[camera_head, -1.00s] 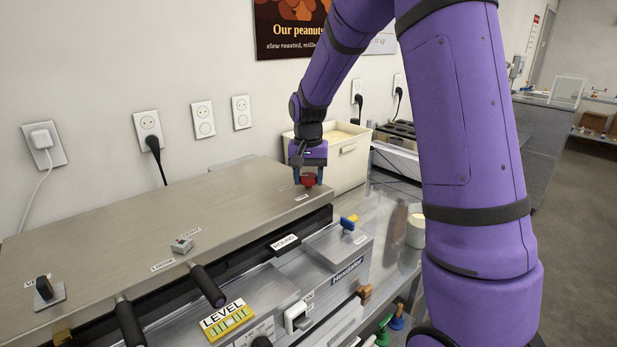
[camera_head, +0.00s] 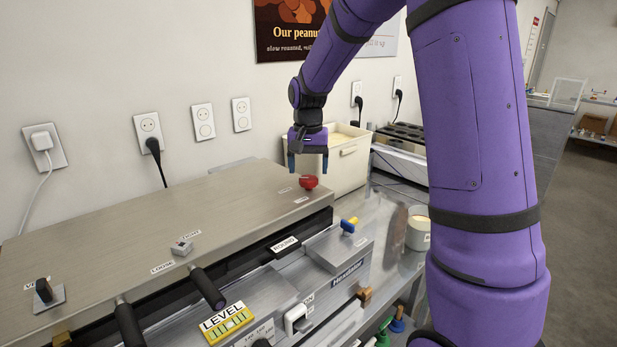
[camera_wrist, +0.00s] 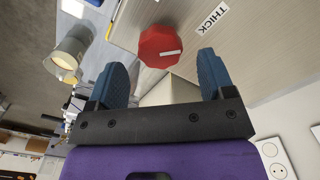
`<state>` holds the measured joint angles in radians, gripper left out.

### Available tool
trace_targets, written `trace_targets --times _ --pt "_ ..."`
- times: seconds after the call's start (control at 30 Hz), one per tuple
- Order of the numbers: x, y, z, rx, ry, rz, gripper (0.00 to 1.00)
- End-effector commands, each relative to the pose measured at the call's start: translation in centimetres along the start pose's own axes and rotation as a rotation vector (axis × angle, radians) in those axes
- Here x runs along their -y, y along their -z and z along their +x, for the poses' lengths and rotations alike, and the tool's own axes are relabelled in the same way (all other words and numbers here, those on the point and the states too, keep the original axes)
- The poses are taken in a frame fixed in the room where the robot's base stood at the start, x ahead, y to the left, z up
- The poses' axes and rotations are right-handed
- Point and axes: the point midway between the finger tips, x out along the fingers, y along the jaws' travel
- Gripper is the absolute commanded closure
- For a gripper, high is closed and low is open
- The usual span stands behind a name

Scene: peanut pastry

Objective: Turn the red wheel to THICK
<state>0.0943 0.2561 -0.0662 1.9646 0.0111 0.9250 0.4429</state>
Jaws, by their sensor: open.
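The red wheel (camera_head: 308,182) sits on the far right end of the grey machine's flat top (camera_head: 200,205). In the wrist view the red wheel (camera_wrist: 162,46) is a faceted knob with a white pointer mark, just beyond my fingertips. A THICK label (camera_wrist: 212,18) lies on the metal top beside it, to the right in that view. The pointer mark does not point straight at the label. My gripper (camera_head: 307,165) hangs above and slightly behind the wheel, open and empty. Its two blue fingers (camera_wrist: 163,78) are apart and do not touch the wheel.
A cream bin (camera_head: 350,160) stands right behind the wheel. A white cup (camera_head: 418,232) is on the right. The top between the knobs is clear.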

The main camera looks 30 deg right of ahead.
Motion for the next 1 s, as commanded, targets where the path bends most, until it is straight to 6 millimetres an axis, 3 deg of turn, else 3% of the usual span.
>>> trace_targets --times 0.2,0.4,1.0 --pt "0.0 0.0 -4.2 -0.003 0.001 0.0 0.25" --pt "0.0 0.0 -6.4 -0.002 0.001 0.0 0.25" --pt "0.0 0.0 -6.9 0.0 0.0 0.001 0.25"
